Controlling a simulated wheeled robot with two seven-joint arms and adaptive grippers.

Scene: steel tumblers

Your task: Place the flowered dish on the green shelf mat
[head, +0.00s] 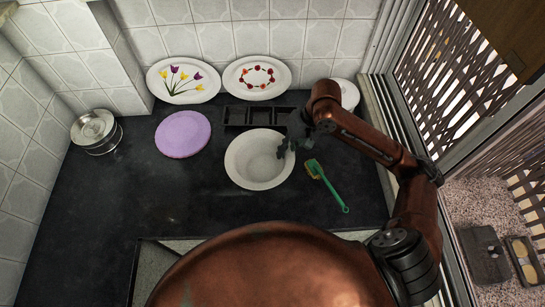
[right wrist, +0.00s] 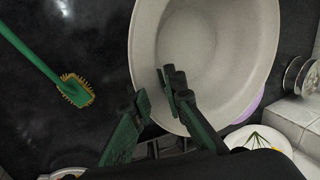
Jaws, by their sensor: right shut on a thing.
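Two white dishes with flowers lean against the back wall: a tulip dish (head: 184,80) and a dish with a ring of red flowers (head: 257,77). A flowered dish (right wrist: 258,139) also shows at the lower right of the right wrist view. I see no green shelf mat in either view. My right gripper (head: 286,147) is shut on the rim of a plain white bowl (head: 255,163). In the right wrist view, its fingers (right wrist: 160,92) straddle the rim of the bowl (right wrist: 222,50), which looks level. My left gripper is not in view.
A purple round mat (head: 183,134) lies left of the bowl. A black compartment rack (head: 236,115) stands behind it. A green brush (head: 328,187) lies to the right. Steel containers (head: 95,130) stand at far left. The counter's left front is clear.

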